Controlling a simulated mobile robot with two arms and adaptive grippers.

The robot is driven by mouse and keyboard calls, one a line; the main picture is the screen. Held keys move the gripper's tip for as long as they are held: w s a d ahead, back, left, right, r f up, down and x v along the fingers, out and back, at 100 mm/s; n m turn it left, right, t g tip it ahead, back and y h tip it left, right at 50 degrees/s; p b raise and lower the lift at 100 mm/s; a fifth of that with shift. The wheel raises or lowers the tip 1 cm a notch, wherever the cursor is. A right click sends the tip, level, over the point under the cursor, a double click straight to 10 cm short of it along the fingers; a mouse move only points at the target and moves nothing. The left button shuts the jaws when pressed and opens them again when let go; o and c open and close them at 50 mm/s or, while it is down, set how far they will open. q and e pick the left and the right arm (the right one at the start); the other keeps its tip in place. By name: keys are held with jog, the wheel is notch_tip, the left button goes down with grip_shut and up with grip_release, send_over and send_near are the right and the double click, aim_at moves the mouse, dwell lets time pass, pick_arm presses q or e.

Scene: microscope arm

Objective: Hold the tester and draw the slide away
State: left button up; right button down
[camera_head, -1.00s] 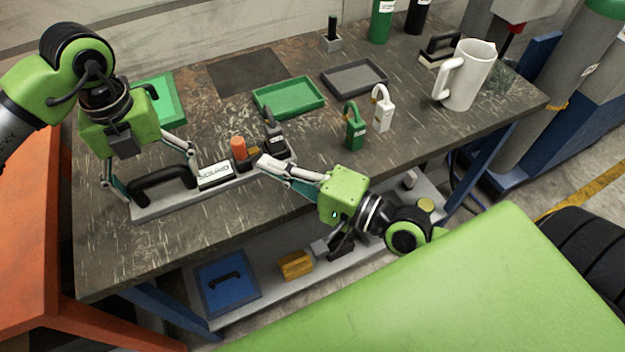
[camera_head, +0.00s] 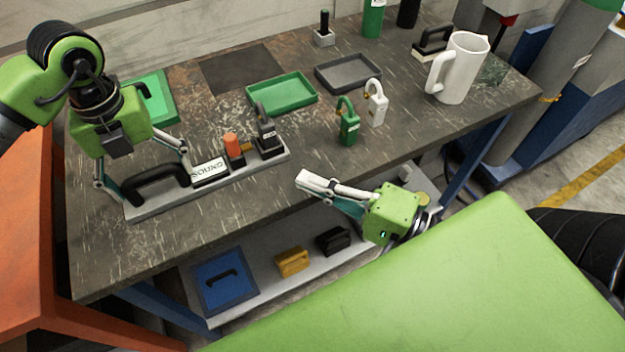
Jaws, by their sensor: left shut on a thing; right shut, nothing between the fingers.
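The tester (camera_head: 215,185) is a long pale grey base on the near left of the bench. It carries a black bar handle (camera_head: 157,183), a white lettered block (camera_head: 210,170), an orange-topped post (camera_head: 231,145) with a small yellow piece beside it, and a dark padlock-shaped piece (camera_head: 267,140) at the right end. I cannot tell which of these parts is the slide. My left gripper (camera_head: 145,180) is shut on the black handle, its fingers at either side. My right gripper (camera_head: 303,180) is shut and empty, right of the tester and apart from it, near the bench's front edge.
A green padlock (camera_head: 347,128) and a white padlock (camera_head: 376,105) stand right of the tester. Behind are a green tray (camera_head: 282,95) and a grey tray (camera_head: 348,75). A white mug (camera_head: 459,70) stands far right. A lower shelf (camera_head: 265,280) holds several items.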

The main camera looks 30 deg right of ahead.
pick_arm(q)
jog(key=o, duration=2.1)
jog(key=shift+o, duration=0.2)
jog(key=shift+r, duration=0.1)
